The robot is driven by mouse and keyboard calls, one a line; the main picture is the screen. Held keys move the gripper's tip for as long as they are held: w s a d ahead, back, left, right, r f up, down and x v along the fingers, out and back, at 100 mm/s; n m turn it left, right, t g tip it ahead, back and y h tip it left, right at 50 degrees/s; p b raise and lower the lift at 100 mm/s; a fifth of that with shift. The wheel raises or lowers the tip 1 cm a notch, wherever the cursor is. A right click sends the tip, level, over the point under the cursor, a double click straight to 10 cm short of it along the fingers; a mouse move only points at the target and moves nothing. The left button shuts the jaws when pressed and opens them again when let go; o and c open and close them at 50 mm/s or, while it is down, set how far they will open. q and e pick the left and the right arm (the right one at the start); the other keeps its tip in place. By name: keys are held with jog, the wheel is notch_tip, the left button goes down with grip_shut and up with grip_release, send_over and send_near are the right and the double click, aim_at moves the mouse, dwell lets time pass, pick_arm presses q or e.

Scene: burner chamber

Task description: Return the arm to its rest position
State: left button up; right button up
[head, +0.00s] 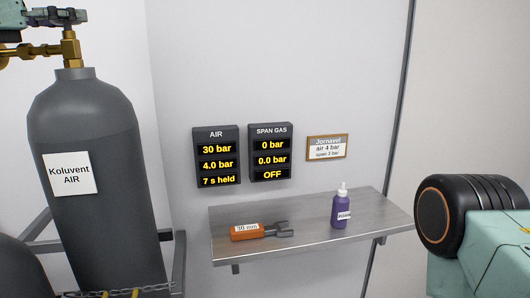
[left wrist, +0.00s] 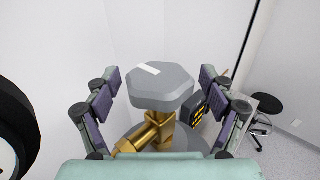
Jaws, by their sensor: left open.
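My left gripper (left wrist: 158,76) is open in the left wrist view, its two padded fingers on either side of a grey hexagonal knob (left wrist: 160,88) with a white mark on top. The knob sits above a brass valve (left wrist: 160,128). I see clear gaps between the fingers and the knob. In the head view, part of the left gripper (head: 66,15) shows at the top left, above the brass valve (head: 68,48) of the grey cylinder (head: 85,125) labelled Koluvent AIR. The knob is hard to make out there. My right gripper is out of view.
A wall shelf (head: 310,215) holds an orange-handled 30 mm wrench (head: 247,231) and a purple bottle (head: 342,208). Above are an AIR display (head: 216,156) reading 30 bar, 4.0 bar, 7 s held, a SPAN GAS display (head: 271,152) reading OFF, and a sign (head: 327,147). A stool (left wrist: 266,104) stands at right.

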aim_at(54, 23)
pick_arm(q)
jog(key=shift+f+n+t+y+b, duration=0.2)
jog(key=shift+n+t+y+b, duration=0.95)
jog(key=shift+y+b, duration=0.75)
jog(key=shift+r+n+y+b, duration=0.15)
jog(key=shift+n+y+b, duration=0.4)
jog(key=shift+n+y, duration=0.45)
jog(key=shift+n+t+y, duration=0.25)
jog(key=shift+n+y, duration=0.1)
jog(key=shift+y, duration=0.55)
jog(key=shift+s+a, duration=0.15)
jog(key=shift+s, duration=0.3)
jog(key=shift+s+b, duration=0.35)
jog(key=shift+s, duration=0.5)
jog(key=shift+s+a+b, duration=0.15)
jog(key=shift+s+b, duration=0.1)
jog(key=shift+b, duration=0.1)
jog(key=shift+w, duration=0.35)
